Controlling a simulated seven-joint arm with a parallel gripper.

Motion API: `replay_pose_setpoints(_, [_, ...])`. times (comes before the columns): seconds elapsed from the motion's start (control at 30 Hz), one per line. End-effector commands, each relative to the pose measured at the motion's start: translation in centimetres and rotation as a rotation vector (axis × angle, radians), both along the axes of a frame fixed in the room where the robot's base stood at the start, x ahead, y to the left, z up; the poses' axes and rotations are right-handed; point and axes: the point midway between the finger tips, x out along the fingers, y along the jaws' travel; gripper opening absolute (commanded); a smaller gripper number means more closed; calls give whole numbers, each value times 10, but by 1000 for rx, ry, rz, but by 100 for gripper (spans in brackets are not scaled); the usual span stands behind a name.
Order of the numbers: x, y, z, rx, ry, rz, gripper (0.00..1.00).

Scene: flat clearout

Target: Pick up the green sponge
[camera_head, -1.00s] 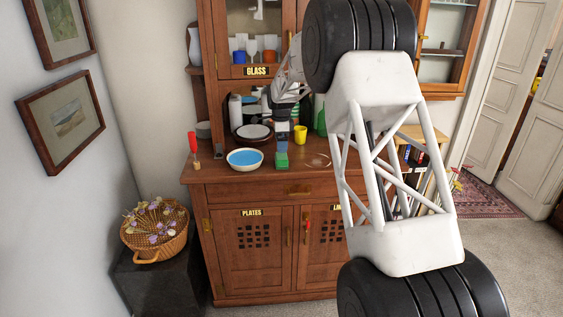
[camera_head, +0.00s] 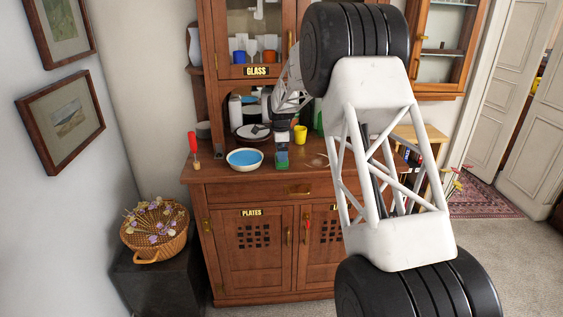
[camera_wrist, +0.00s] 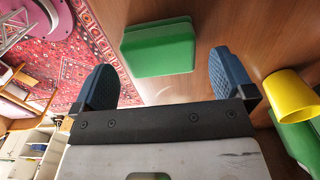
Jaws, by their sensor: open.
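The green sponge (camera_wrist: 158,46) is a block on the wooden top of the cabinet. In the wrist view it is just beyond and roughly between my two blue fingertips, with a gap on each side. My gripper (camera_wrist: 164,66) is open and empty. In the head view my gripper (camera_head: 282,152) points down over the sponge (camera_head: 282,164), which is partly covered by the fingers. I cannot tell the exact height left between the fingertips and the sponge.
A yellow cup (camera_head: 300,134) stands close to the right of my gripper, also in the wrist view (camera_wrist: 289,96). A bowl with a blue inside (camera_head: 244,159) stands to the left. Plates (camera_head: 253,132) are behind. A red-handled item (camera_head: 192,143) stands far left.

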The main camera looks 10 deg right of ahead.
Motion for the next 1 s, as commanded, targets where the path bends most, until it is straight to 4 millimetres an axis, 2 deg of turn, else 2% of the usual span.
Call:
replay_pose_setpoints(0.2, [-1, 0, -25, 0, 0, 0, 100])
replay_pose_setpoints(0.33, [-1, 0, -35, 0, 1, 0, 100])
replay_pose_setpoints(0.93, [-1, 0, -37, 0, 0, 0, 100])
replay_pose_setpoints(1.0, [-1, 0, -37, 0, 0, 0, 91])
